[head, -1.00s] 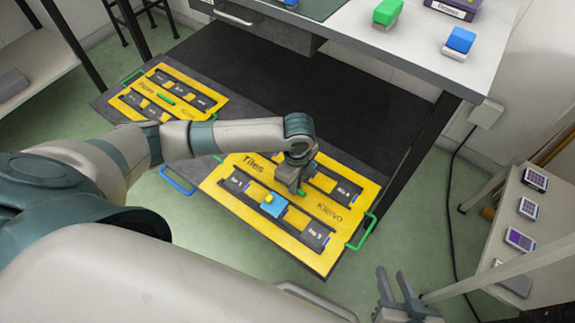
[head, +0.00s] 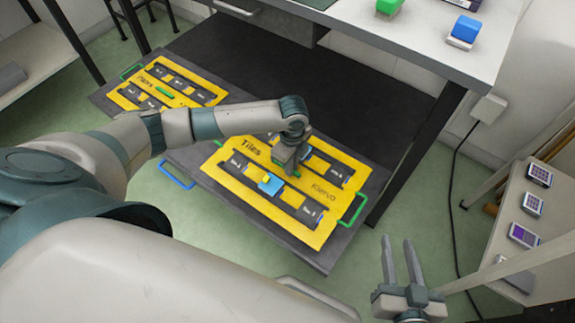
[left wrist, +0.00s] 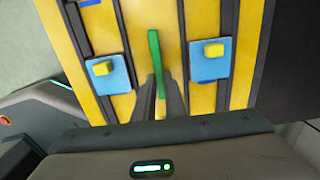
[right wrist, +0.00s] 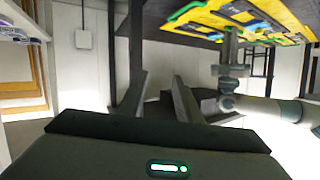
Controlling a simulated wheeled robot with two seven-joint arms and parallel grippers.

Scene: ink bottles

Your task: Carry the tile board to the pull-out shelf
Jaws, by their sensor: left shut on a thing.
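The yellow tile board (head: 243,195), marked "Tiles", lies flat over the grey pull-out shelf (head: 318,262) in the head view. Whether it touches the shelf or hangs just above cannot be told. My left gripper (head: 291,172) comes down over its middle. In the left wrist view, its fingers (left wrist: 160,98) are shut on the board's green handle (left wrist: 155,55). Blue tiles with yellow knobs (left wrist: 107,72) sit in the dark slots on either side. My right gripper (head: 402,255) is open and empty, apart from the shelf's right corner; its spread fingers show in the right wrist view (right wrist: 160,95).
A second yellow board (head: 130,95) lies further left. A dark table leg (head: 415,150) stands behind right. A side rack with small devices (head: 533,204) is at the right.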

